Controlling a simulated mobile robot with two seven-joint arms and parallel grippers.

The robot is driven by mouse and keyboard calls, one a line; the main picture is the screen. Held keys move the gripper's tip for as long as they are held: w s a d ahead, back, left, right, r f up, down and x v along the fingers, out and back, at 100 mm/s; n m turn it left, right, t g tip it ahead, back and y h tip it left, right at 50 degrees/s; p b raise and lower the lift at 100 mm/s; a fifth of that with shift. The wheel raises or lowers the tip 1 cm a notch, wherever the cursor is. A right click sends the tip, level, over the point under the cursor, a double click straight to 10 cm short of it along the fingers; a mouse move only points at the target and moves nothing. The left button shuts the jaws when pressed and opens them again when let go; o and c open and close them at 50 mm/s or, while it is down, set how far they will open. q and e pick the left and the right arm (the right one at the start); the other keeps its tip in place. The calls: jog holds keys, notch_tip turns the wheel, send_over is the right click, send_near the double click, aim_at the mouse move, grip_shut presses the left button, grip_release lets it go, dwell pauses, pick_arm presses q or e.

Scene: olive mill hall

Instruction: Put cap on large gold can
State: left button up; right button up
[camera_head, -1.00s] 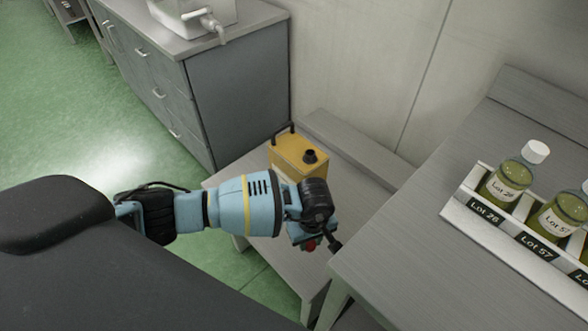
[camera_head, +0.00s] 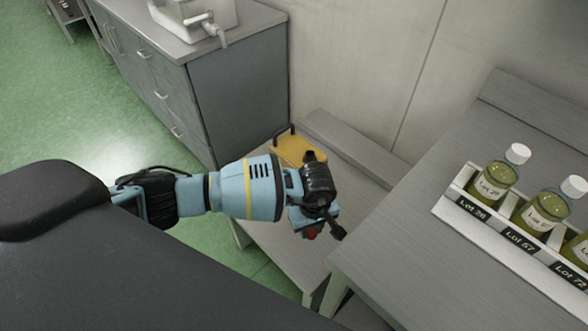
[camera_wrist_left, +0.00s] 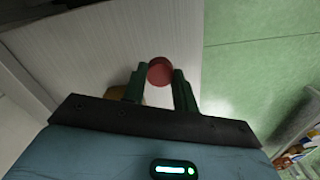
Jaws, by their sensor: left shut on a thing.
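The gold can (camera_head: 288,146), with a dark carry handle, stands on the low grey bench near the wall. My left arm hides most of its front, and its spout is hard to tell from the dark wrist in front. My left gripper (camera_head: 318,232) is in front of the can and to its lower right, over the bench. It is shut on a red cap (camera_head: 312,233). In the left wrist view the red cap (camera_wrist_left: 160,70) sits between the fingertips, and a brownish-gold patch of the can (camera_wrist_left: 117,92) shows behind one finger. My right gripper is not in view.
The low bench (camera_head: 285,262) is otherwise bare. A higher grey table (camera_head: 400,235) at right holds a white rack (camera_head: 470,215) of labelled oil bottles with white caps.

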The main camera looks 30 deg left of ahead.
pick_arm(q)
jog(key=shift+r, duration=0.4)
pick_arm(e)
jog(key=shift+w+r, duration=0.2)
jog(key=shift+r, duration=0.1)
